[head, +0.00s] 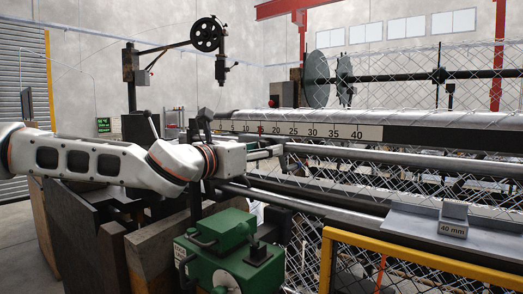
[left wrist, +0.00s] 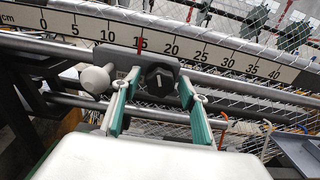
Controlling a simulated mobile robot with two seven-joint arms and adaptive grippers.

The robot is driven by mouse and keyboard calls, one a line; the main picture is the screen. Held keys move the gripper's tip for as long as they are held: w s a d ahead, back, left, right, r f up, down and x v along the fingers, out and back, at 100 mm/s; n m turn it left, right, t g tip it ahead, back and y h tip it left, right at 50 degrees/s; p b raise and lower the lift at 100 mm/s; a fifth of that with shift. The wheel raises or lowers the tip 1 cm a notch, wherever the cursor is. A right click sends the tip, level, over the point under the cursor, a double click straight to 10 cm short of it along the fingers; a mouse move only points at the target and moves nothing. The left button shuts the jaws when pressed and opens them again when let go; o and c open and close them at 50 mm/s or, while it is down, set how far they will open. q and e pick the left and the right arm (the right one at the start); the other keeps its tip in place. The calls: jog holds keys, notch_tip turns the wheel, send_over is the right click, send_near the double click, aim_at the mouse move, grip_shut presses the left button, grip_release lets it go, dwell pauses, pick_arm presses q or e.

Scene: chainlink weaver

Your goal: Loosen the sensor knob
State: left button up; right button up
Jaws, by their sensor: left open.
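The sensor knob (left wrist: 160,80) is black and round with a pale mark on its face. It sits on the right part of a dark grey sensor block (left wrist: 128,62) on a rail below the ruler. A light grey rounded handle (left wrist: 95,80) sticks out at the block's left. My left gripper (left wrist: 157,86) is open, its green-padded fingers on either side of the knob; a gap shows on the right, and contact on the left is unclear. In the head view my left gripper (head: 268,152) reaches the rail from the left; the knob cannot be made out there. My right gripper is not in view.
The centimetre ruler (left wrist: 205,50) runs behind the block, with a red pointer near 15. Horizontal rails (head: 400,162) and chain-link mesh lie around it. A green machine unit (head: 232,250) stands below my arm. A yellow frame (head: 420,262) and a "40 mm" block (head: 453,220) are at the right.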

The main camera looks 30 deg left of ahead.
pick_arm(q)
jog(key=c, duration=1.1)
